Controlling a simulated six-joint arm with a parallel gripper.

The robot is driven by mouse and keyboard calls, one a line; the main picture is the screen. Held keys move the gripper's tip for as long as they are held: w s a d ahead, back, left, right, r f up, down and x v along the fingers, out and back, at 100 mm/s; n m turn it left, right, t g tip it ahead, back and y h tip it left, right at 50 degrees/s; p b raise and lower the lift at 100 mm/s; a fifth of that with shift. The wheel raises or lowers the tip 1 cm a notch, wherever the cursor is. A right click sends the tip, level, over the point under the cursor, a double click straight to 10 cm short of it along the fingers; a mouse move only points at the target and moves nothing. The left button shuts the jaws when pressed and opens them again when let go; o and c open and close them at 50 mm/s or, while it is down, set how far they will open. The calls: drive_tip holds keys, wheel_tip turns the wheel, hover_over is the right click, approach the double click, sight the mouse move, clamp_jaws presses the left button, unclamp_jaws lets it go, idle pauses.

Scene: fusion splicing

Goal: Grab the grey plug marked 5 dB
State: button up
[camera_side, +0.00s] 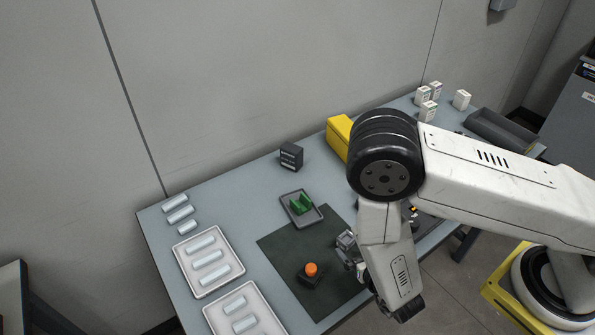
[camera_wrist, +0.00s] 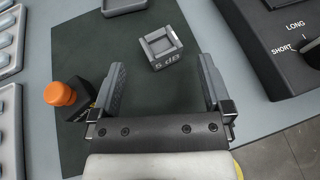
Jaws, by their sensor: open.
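The grey plug marked 5 dB (camera_wrist: 161,48) lies on the dark mat (camera_wrist: 72,33) in the wrist view, its marking facing my gripper. It is a small square block with a recessed top. My gripper (camera_wrist: 162,78) is open and empty, and the plug is ahead of the fingertips, roughly centred between them. In the side view my gripper (camera_side: 348,243) is over the right part of the mat, largely hidden by my arm. I cannot make out the plug clearly there.
An orange-topped dark item (camera_wrist: 60,94) stands just left of my left finger. A black device marked LONG and SHORT (camera_wrist: 290,45) is at the right. A grey tray with green pieces (camera_side: 300,222) lies behind. White trays (camera_side: 190,284) hold clear cylinders at the left.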

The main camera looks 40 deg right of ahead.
sight(345, 236)
drive_tip(key=shift+w, duration=0.2)
drive_tip(key=shift+x, duration=2.55)
drive_tip(key=shift+s+d+f, duration=0.1)
drive_tip(key=shift+f, duration=0.05)
drive_tip(key=c, duration=1.2)
wheel_tip(345, 236, up, 10)
